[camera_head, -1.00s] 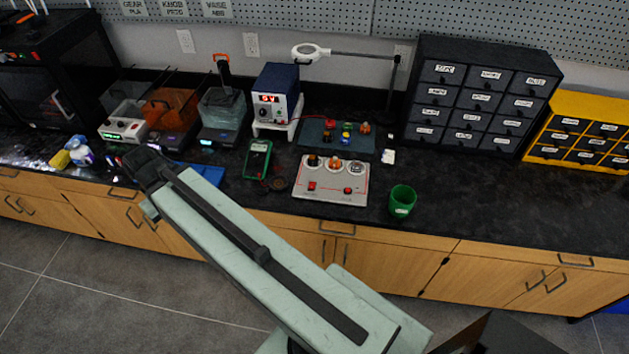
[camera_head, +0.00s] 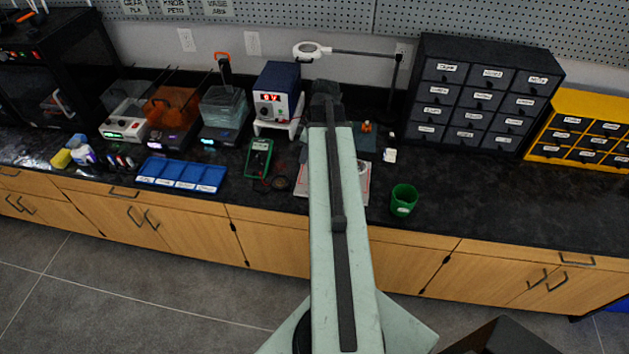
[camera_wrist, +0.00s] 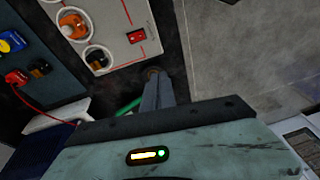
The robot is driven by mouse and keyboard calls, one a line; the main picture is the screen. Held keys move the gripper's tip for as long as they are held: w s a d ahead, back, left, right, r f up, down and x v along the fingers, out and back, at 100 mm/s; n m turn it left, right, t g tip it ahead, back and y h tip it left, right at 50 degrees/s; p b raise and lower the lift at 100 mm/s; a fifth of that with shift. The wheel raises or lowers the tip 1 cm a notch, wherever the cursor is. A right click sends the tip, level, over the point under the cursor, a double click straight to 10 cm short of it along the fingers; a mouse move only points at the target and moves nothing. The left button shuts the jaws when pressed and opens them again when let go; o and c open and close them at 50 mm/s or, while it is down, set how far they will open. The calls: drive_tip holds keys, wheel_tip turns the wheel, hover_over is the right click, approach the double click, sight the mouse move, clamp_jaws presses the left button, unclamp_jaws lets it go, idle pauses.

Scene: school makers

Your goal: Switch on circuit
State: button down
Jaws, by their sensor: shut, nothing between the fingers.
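A light grey circuit panel (camera_head: 362,184) lies on the dark counter, mostly hidden behind my arm in the head view. In the wrist view the panel (camera_wrist: 112,13) fills the top middle. It carries a red rocker switch (camera_wrist: 137,36), an orange part (camera_wrist: 74,22) and a brown part in round white holders (camera_wrist: 97,57). I cannot tell the switch's position. My gripper (camera_wrist: 155,78) is shut and empty; its fingers appear just below the panel's edge in the picture, apart from the switch. In the head view my gripper end (camera_head: 325,92) is above the panel area.
A dark board (camera_head: 367,146) with coloured parts lies behind the panel. A blue power supply (camera_head: 276,90) and green multimeter (camera_head: 258,157) stand left, a green cup (camera_head: 403,199) right. Farther right is a dark drawer cabinet (camera_head: 483,93). A magnifier lamp (camera_head: 309,50) stands behind.

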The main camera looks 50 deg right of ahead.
drive_tip(key=s+d+n, duration=0.1)
drive_tip(key=s+d, duration=0.3)
drive_tip(key=d, duration=0.1)
drive_tip(key=shift+r+t, duration=0.15)
drive_tip(key=shift+t, duration=0.15)
drive_tip(key=b+x, duration=1.3)
drive_tip(key=shift+s+d+f, duration=0.25)
drive_tip(key=shift+s, duration=0.15)
drive_tip(key=shift+a+f+b, duration=0.1)
drive_tip(key=shift+f+b, duration=0.25)
drive_tip(key=shift+f, duration=0.05)
drive_tip(key=shift+r, duration=0.1)
